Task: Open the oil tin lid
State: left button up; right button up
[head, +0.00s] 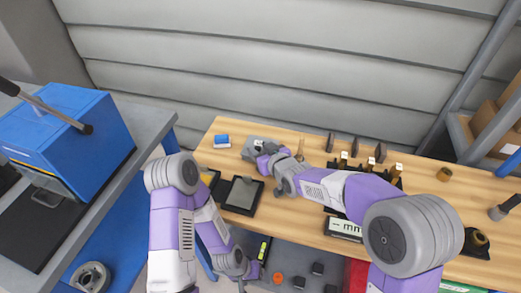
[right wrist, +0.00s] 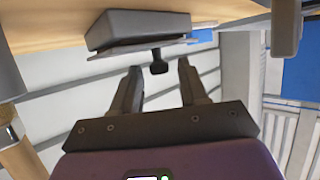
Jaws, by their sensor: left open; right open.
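A grey box-shaped tin (right wrist: 140,28), which I take for the oil tin, appears upside down in the right wrist view. Its thin lid plate (right wrist: 120,52) lies along the tin's top, with a dark knob (right wrist: 159,66) by it. In the head view the grey tin (head: 252,145) is partly hidden by my right gripper (head: 264,157). My right gripper (right wrist: 160,68) is open, its fingertips either side of the knob; contact is not clear. My left gripper (head: 254,268) is open, low and below the bench's front edge, away from the tin; its fingertips are hard to make out.
A blue and white small box (head: 222,141) is left of the tin on the wooden bench. A dark tray (head: 243,194) lies nearer. Several dark upright tools (head: 355,147) stand to the right. A blue machine (head: 70,125) stands on the left table.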

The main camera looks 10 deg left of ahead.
jog(key=shift+c, duration=0.4)
grip_shut()
